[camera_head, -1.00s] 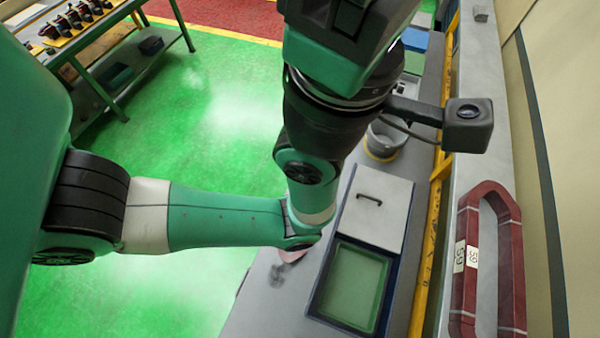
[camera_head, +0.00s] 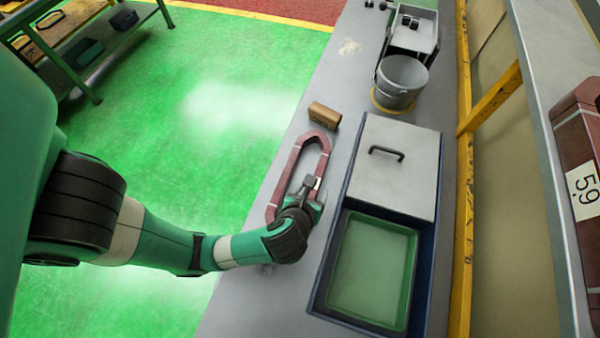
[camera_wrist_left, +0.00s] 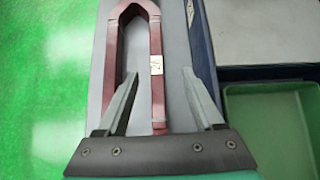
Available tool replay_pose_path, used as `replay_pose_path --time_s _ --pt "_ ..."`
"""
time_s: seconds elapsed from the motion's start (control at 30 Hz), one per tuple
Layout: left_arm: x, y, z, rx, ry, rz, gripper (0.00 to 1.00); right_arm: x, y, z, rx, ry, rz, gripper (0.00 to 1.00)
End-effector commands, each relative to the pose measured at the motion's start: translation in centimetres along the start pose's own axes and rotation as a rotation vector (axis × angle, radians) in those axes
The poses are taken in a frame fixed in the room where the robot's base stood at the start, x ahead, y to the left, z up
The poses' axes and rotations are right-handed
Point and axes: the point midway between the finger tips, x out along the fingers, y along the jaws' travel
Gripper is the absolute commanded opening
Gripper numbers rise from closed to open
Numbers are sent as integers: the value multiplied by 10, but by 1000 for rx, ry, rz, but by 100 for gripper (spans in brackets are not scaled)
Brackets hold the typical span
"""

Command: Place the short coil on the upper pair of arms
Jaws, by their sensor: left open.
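A dark red elongated coil (camera_head: 322,141) with pointed ends lies on the grey bench. In the left wrist view the coil (camera_wrist_left: 157,45) has two long legs and a small pale tag on its right leg. My left gripper (camera_head: 312,183) is open over the near part of the coil. In the wrist view its fingertips (camera_wrist_left: 159,76) appear on either side of the tagged right leg; I cannot tell how far above it they are. A second red coil (camera_head: 590,130), labelled 59, is partly cut off at the right edge. My right gripper and the upper pair of arms are not visible.
A blue-edged box (camera_head: 440,245) with a grey lid (camera_head: 395,185) and a green tray (camera_head: 345,285) stands right of the coil. A brown block (camera_head: 324,115) and a grey bucket (camera_head: 402,82) lie beyond. A yellow rail (camera_head: 462,240) runs along the bench's right side.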

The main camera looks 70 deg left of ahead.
Motion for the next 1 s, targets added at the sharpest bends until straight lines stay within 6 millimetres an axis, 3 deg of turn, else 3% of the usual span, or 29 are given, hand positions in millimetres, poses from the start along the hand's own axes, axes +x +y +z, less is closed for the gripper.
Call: replay_pose_path --time_s 0.03,0.1,0.27,0.53,0.83,1.0 --pt "11 5 -20 18 18 7 69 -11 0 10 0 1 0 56" --pt "13 8 -27 32 32 11 69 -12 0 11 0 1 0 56" --pt "14 9 -27 35 35 13 69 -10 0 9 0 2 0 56" --pt "63 10 -30 32 34 16 69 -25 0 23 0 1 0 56" --pt "80 9 -29 34 32 12 69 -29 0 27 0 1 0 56" --pt "110 11 -35 32 32 14 69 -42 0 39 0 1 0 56"
